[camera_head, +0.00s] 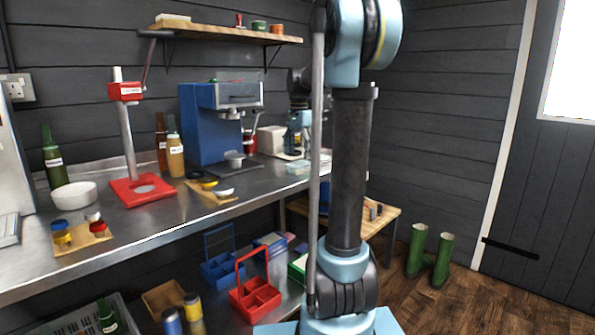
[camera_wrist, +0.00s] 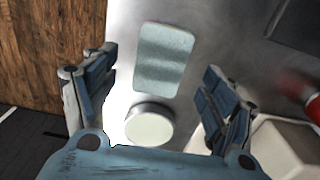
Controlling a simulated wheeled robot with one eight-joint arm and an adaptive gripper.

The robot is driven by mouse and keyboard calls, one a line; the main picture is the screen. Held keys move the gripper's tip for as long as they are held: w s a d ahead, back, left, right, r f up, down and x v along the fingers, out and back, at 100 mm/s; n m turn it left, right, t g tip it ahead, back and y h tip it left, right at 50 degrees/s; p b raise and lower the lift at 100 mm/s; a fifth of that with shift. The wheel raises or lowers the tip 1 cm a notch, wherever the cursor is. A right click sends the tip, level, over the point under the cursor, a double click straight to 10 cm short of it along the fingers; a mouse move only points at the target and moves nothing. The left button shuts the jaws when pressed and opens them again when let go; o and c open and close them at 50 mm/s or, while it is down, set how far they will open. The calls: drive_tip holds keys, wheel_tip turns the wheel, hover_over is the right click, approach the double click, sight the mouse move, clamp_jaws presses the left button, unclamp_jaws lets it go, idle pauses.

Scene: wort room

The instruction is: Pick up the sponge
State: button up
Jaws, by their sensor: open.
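A flat, pale blue-grey rounded block (camera_wrist: 164,58) lies on the steel counter in the wrist view; it may be the sponge, though its material is hard to tell. It also shows as a pale block (camera_head: 298,168) near the counter's right end in the head view. My gripper (camera_wrist: 161,68) is open and empty above the counter, its fingers on either side of the block in the picture and apart from it. In the head view my gripper (camera_head: 298,148) is small and partly hidden by my arm.
A round white-topped thing (camera_wrist: 150,125) stands close to the block. A cream box (camera_head: 271,139) and a blue machine (camera_head: 203,125) stand nearby on the counter (camera_head: 255,185). A pale yellowish slab (camera_head: 173,18) lies on the wall shelf. Green boots (camera_head: 430,255) stand on the floor.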

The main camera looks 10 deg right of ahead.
sight(299, 163)
drive_tip(key=shift+w+d+f, duration=0.1)
drive_tip(key=shift+f, duration=1.2)
drive_tip(key=shift+w+d+f, duration=0.1)
drive_tip(key=shift+f, duration=1.2)
drive_tip(key=shift+c, duration=0.4)
drive_tip(key=c, duration=0.8)
drive_tip(key=shift+o, duration=0.2)
wheel_tip(299, 163, up, 10)
drive_tip(key=shift+c, duration=0.4)
